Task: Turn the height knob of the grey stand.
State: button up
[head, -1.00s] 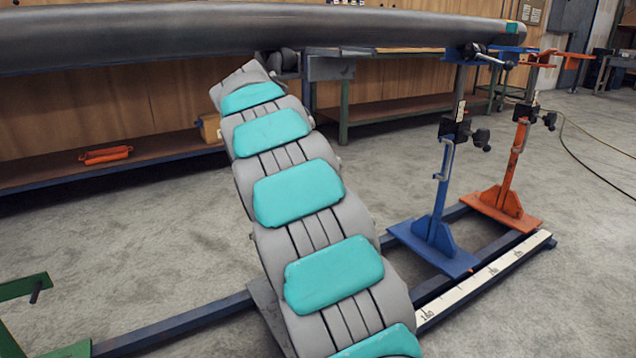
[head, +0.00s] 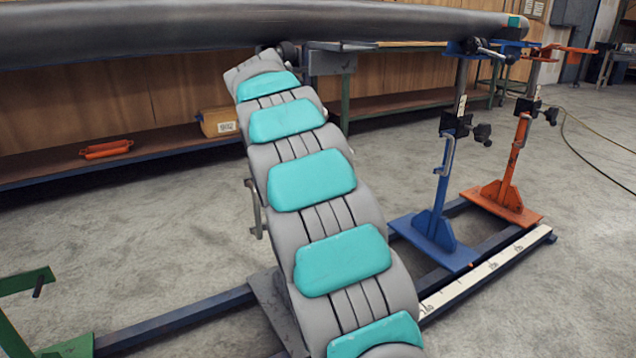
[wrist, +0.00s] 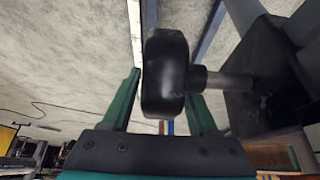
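The black height knob (wrist: 165,75) is large in the wrist view, on a short metal shaft that runs right into a dark block (wrist: 265,95) on the stand. My gripper (wrist: 164,88) is open, with a green finger on either side of the knob. A gap shows at the left finger; I cannot tell whether the right finger touches. In the head view my arm hides my gripper, the knob and most of the grey stand. Only the stand's grey foot (head: 268,305) and a silver handle (head: 255,208) show beside the arm.
A long grey pipe (head: 200,35) runs across the top. A blue stand (head: 437,215) and an orange stand (head: 512,170) stand right on the rail, and a green one (head: 30,300) at the left. The floor between left stand and shelf is clear.

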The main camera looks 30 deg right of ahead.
jog(key=shift+o, duration=0.2)
jog(key=shift+r, duration=0.1)
jog(key=p+v, duration=0.1)
jog(key=v, duration=0.6)
jog(key=shift+a+r, duration=0.2)
jog(key=shift+r, duration=0.1)
jog(key=shift+a, duration=0.1)
